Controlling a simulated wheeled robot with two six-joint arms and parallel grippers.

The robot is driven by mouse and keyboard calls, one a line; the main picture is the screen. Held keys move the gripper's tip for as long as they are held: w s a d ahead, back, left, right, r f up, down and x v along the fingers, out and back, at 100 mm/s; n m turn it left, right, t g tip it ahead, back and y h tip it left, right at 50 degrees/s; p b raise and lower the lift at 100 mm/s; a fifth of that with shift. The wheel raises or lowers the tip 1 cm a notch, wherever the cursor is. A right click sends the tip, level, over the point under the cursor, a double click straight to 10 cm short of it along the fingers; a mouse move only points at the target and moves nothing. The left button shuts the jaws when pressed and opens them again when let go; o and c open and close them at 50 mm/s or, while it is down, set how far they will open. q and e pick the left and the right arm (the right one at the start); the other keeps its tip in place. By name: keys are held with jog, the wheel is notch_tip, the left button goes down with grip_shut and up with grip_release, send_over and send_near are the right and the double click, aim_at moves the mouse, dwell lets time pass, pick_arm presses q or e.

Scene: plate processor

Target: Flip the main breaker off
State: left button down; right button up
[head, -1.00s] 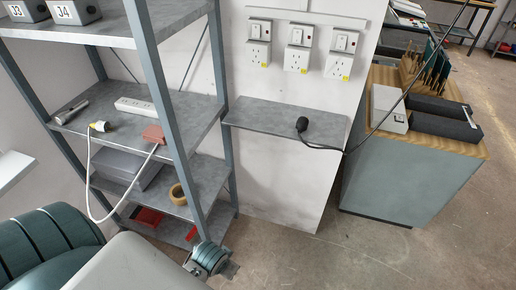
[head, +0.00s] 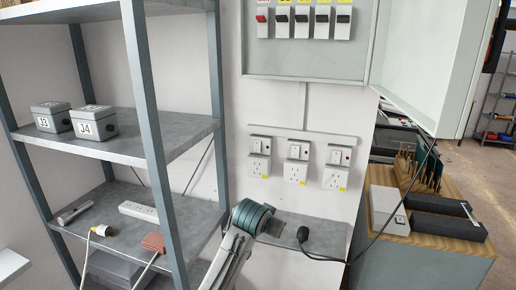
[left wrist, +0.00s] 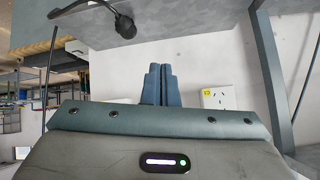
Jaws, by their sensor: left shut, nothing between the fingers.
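An open grey breaker box (head: 305,68) is on the wall at the top of the head view, cut off by the upper edge. Its row has a red-levered breaker (head: 262,20) at the left and several black-levered breakers (head: 322,22) to its right. The label text is too small or cut off to read. My left arm rises from the bottom middle of the head view, below the box, near the wall shelf. In the left wrist view, my left gripper (left wrist: 157,84) has its fingers together and empty, apart from the breakers. My right gripper is not in view.
The box's door (head: 432,65) stands open to the right. Three wall outlets with switches (head: 297,163) are below the box. A black plug (head: 302,234) lies on the wall shelf (head: 325,236). A metal rack (head: 150,140) stands at left, a wooden-topped cabinet (head: 455,255) at right.

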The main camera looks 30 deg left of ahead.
pick_arm(q)
jog(key=w+a+r+t, duration=0.15)
jog(key=w+r, duration=0.25)
jog(key=r, duration=0.6)
jog(key=w+a+r+n+t+y, duration=0.15)
jog(key=w+r, duration=0.25)
jog(key=r, duration=0.6)
jog(key=w+a+r+t+h, duration=0.1)
jog(key=w+a+r, duration=0.3)
jog(key=r, duration=0.6)
jog(key=s+a+r+t, duration=0.1)
jog(key=s+a+r, duration=0.1)
jog(key=r, duration=1.4)
jog(key=s+a+r+n+t+y, duration=0.1)
jog(key=s+a+r+t, duration=0.1)
jog(key=r, duration=1.4)
jog(key=shift+a+r, duration=0.15)
jog(key=shift+a, duration=0.25)
jog(key=shift+n, duration=0.25)
jog(key=shift+s, duration=0.15)
